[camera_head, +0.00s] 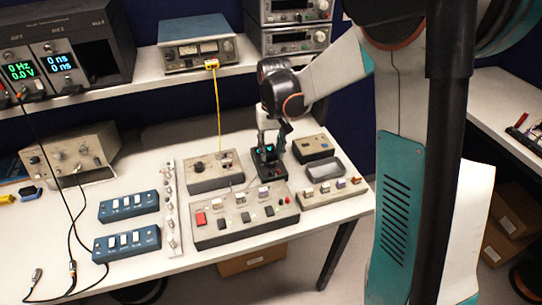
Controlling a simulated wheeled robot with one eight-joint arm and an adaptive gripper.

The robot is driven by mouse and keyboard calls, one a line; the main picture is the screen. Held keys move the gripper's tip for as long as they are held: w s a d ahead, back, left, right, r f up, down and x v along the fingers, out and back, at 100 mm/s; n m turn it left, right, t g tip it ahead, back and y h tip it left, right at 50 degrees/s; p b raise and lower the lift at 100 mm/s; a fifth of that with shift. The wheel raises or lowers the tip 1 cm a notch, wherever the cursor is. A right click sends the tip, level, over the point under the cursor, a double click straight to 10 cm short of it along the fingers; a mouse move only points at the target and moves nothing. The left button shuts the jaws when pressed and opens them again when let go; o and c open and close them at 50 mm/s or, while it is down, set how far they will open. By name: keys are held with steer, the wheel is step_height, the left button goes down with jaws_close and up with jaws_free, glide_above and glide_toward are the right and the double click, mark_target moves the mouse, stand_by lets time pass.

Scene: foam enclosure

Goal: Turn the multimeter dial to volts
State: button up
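A small dark device with a lit cyan display (268,173) stands on the bench, right of the middle. It looks like the multimeter, but its dial and markings are too small or hidden to make out. My gripper (272,144) points down at this device, right over or against its upper part. I cannot tell whether the fingers touch it or whether they are open or shut. A grey box with a dark round knob (200,166) sits just left of the device, and a yellow cable runs down to it.
A wide grey panel with a red button (201,219) lies in front of the device. A dark box (313,148), an open grey tray (325,167) and a switch box (331,191) stand to the right. Two blue switch boxes (128,207) lie left. Instruments fill the shelf (150,82) behind.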

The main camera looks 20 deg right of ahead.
mark_target(272, 161)
step_height(272, 161, up, 8)
steer(key=shift+d, duration=0.1)
stand_by(0.4)
steer(key=s+r+t, duration=0.2)
steer(key=s+t, duration=0.1)
steer(key=s, duration=0.8)
steer(key=s+r+n+t, duration=0.1)
steer(key=s+r+t, duration=0.2)
steer(key=s, duration=0.9)
steer(key=shift+a+r+t, duration=0.2)
steer(key=shift+r+t, duration=0.15)
steer(key=shift+t, duration=0.25)
